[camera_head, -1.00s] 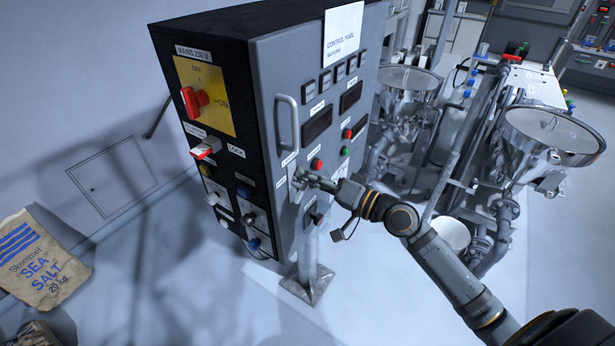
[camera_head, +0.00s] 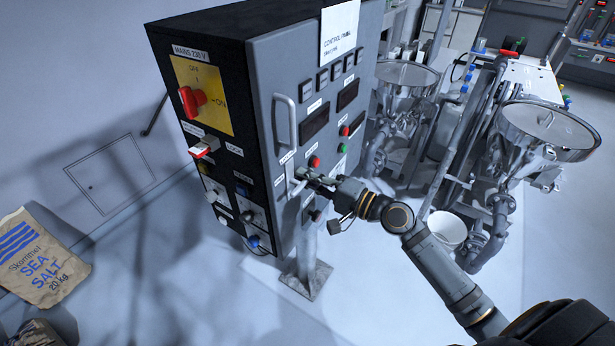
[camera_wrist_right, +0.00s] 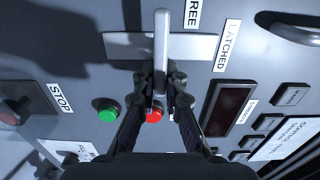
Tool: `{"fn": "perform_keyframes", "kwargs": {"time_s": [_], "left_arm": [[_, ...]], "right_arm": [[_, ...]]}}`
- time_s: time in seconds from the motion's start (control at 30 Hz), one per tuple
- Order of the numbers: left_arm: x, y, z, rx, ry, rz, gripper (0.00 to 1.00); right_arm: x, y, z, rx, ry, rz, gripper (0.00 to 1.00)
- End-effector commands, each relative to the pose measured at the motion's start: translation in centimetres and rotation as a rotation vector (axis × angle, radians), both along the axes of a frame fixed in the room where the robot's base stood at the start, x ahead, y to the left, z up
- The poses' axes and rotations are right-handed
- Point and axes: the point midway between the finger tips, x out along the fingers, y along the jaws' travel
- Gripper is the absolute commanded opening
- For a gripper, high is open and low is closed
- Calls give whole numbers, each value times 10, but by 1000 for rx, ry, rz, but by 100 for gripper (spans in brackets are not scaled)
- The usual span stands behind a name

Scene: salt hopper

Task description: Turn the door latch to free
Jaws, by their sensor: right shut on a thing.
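The door latch is a light grey lever (camera_wrist_right: 161,45) standing out across a pale plate (camera_wrist_right: 120,46) on the cabinet door. In the wrist view the lever lies crosswise to the plate's length. The labels "FREE" (camera_wrist_right: 193,12) and "LATCHED" (camera_wrist_right: 228,46) are to its right. My right gripper (camera_wrist_right: 160,88) is shut on the lever, with a finger on each side. In the head view my right gripper (camera_head: 301,177) is at the latch plate (camera_head: 290,173), hiding part of it. My left gripper is not in view.
The control cabinet (camera_head: 262,100) has a door handle (camera_head: 285,122) above the latch. A red button (camera_wrist_right: 154,115) and a green button (camera_wrist_right: 108,116) sit close to my fingers. Steel hoppers (camera_head: 548,132) stand at the right. A salt sack (camera_head: 40,262) lies at the left.

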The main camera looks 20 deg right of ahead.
Motion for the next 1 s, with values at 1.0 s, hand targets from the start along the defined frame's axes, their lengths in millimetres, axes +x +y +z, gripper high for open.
{"fn": "perform_keyframes", "kwargs": {"time_s": [1.0], "left_arm": [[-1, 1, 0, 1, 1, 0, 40]], "right_arm": [[0, 0, 8, 5, 4, 1, 34]]}}
